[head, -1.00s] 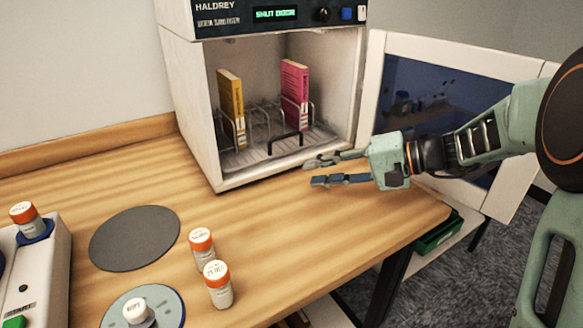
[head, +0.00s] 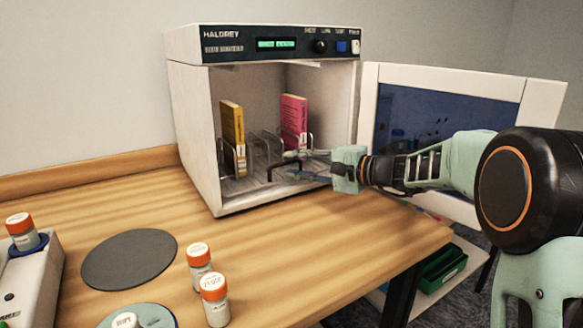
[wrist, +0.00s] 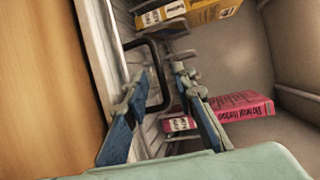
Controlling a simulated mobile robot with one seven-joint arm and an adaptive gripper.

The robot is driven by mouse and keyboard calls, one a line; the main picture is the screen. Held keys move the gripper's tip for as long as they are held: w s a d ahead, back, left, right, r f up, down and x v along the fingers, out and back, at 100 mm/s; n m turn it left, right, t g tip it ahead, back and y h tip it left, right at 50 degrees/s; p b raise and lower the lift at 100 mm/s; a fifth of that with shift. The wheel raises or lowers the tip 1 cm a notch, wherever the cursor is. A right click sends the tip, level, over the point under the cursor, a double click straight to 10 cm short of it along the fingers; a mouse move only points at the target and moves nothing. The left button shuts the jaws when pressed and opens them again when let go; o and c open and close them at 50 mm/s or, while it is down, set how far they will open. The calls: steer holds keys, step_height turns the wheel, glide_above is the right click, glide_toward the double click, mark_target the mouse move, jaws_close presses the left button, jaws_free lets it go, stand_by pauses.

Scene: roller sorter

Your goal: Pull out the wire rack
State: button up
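The wire rack (head: 259,148) stands inside the open white cabinet. It holds a yellow book (head: 233,136) on the left and a pink book (head: 293,122) on the right. Its black front handle (head: 269,171) is partly hidden by my gripper in the head view. My gripper (head: 290,164) reaches in at the cabinet's front opening from the right. In the wrist view, the fingers are apart, and the black handle (wrist: 159,72) lies between them near the tips. I cannot tell whether either finger touches it.
The cabinet door (head: 545,105) is swung open to the right, behind my arm. The wooden table (head: 330,240) is clear in front of the cabinet. A grey disc (head: 128,258) and orange-capped bottles (head: 199,262) are at the front left.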

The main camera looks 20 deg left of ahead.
steer(key=shift+w+a+f, duration=0.15)
steer(key=shift+w+a, duration=0.05)
steer(key=shift+a, duration=0.5)
jaws_close()
